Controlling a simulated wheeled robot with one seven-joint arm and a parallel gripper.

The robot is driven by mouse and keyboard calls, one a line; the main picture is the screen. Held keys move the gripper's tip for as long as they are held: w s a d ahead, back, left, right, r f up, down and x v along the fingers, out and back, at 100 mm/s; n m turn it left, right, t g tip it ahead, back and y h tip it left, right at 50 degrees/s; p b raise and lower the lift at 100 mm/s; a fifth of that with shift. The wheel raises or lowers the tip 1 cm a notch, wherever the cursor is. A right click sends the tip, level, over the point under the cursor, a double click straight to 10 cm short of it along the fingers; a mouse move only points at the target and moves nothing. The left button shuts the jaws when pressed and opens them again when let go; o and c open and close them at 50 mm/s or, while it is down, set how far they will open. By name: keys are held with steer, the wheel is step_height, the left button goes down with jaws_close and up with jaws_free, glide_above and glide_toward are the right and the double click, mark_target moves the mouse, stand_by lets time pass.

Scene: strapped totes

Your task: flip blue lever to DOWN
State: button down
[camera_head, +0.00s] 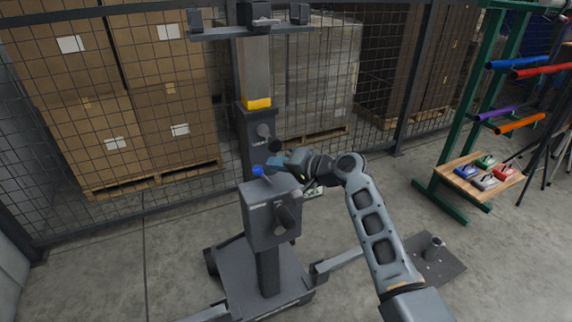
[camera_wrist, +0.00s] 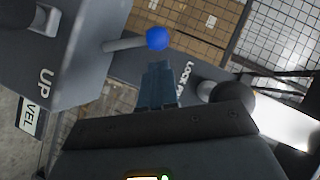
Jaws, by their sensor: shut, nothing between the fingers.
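The blue lever is a grey rod with a round blue knob (camera_head: 257,171), at the top of a grey control box (camera_head: 258,226) on a wheeled stand. In the wrist view the knob (camera_wrist: 158,39) stands out from the box side, just beyond my fingertips. A white "UP" label shows on the box at the left there; no "DOWN" label is readable. My gripper (camera_head: 274,161) is shut and empty, just behind and right of the knob. Its blue-grey fingers (camera_wrist: 158,70) point toward the knob with a small gap visible.
A dark handle (camera_head: 288,212) sits on the box front. The stand's mast (camera_head: 253,75) with another dark knob (camera_head: 275,145) rises behind my gripper. A mesh fence and pallets of boxes (camera_head: 175,135) stand behind. A green rack (camera_head: 460,130) is at right.

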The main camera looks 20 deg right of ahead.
steer(key=shift+a+n+h, duration=0.3)
steer(key=shift+a, duration=0.55)
steer(key=shift+a, duration=0.2)
